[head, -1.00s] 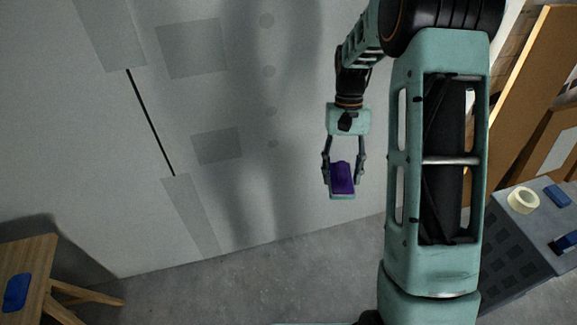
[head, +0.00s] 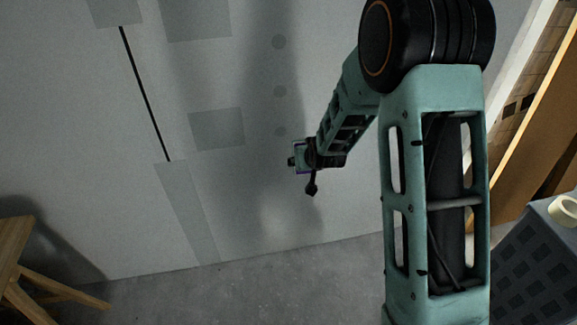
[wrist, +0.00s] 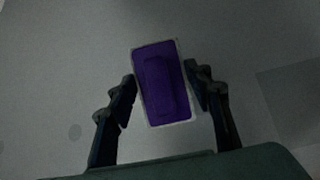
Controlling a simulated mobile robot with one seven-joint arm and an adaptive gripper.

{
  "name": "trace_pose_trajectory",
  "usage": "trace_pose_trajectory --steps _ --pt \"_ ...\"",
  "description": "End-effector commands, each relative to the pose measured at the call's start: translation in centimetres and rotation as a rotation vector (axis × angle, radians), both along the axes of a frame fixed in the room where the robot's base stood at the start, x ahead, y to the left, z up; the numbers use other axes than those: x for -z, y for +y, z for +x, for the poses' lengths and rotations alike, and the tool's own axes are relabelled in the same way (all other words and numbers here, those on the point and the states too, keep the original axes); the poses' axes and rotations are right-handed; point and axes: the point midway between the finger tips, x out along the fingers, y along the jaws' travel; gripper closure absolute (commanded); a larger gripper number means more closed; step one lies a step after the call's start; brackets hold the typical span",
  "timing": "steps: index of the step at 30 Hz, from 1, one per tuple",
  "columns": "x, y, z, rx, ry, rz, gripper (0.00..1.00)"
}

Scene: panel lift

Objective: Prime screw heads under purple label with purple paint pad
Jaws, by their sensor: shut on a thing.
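The purple paint pad (wrist: 162,88) fills the middle of the wrist view, with a pale rim around it. My gripper (wrist: 160,76) is shut on it, one finger at each side. In the head view my gripper (head: 300,157) points toward the grey wall panel (head: 330,60), and only a thin purple edge shows past the wrist. A column of faint round grey spots (head: 280,91) runs down the wall up and left of the gripper; I cannot tell whether they are screw heads. One spot (wrist: 75,132) shows in the wrist view. No purple label is visible.
Several darker grey patches (head: 216,129) and a thin black slit (head: 146,95) mark the wall. A wooden trestle (head: 25,260) stands at lower left. A grey perforated surface with a tape roll (head: 565,210) is at lower right. The floor (head: 240,290) between is clear.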

Motion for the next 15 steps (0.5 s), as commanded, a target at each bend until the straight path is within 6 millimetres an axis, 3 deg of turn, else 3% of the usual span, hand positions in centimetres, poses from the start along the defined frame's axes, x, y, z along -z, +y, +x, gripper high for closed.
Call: trace_pose_trajectory --steps 1,4,9,15 --pt "1.4 0.7 0.3 -0.008 -0.054 0.014 0.73" --pt "1.6 2.1 1.1 -0.026 -0.173 0.044 0.73" --pt "0.8 4.1 1.7 -0.046 -0.331 0.084 0.73" --pt "-0.4 5.0 1.7 -0.055 -0.404 0.104 0.73"
